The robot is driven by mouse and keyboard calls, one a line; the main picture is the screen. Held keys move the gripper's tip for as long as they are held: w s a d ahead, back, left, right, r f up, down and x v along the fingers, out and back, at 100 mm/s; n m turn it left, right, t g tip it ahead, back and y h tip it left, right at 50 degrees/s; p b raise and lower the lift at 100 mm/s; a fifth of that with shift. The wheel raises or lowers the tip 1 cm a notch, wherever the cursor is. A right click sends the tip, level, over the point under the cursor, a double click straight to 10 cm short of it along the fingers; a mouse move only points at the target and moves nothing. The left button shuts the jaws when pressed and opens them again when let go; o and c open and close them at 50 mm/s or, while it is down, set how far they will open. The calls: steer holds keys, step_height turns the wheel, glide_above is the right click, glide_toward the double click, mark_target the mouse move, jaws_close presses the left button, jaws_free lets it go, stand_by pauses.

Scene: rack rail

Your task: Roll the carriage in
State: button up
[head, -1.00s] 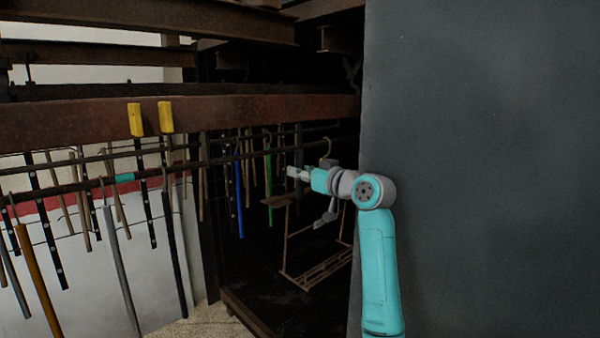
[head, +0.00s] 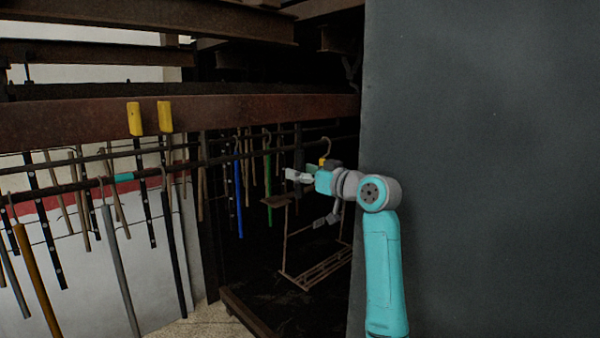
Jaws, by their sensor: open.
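A rust-brown hanging frame with a slatted bottom (head: 318,270), which looks like the carriage, hangs in the dark bay behind my gripper. A small flat plate (head: 278,201) shows at its upper left. My gripper (head: 296,177) is open, pointing left in front of the frame's upper part. It looks empty. A curved hook (head: 327,144) shows just above my gripper at the rail (head: 225,160). My gripper and wrist hide the frame's top, so I cannot tell how it joins the hook or whether I touch it.
Several rods and strips hang along the rail, including a blue one (head: 239,195), a green one (head: 268,185) and a grey one (head: 120,270). Two yellow blocks (head: 134,119) sit on the red-brown beam (head: 60,121). A large dark grey panel (head: 490,170) fills the right side.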

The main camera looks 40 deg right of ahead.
steer(key=s, duration=0.7)
steer(key=shift+s, duration=0.35)
stand_by(0.4)
steer(key=s, duration=1.2)
steer(key=shift+f, duration=0.1)
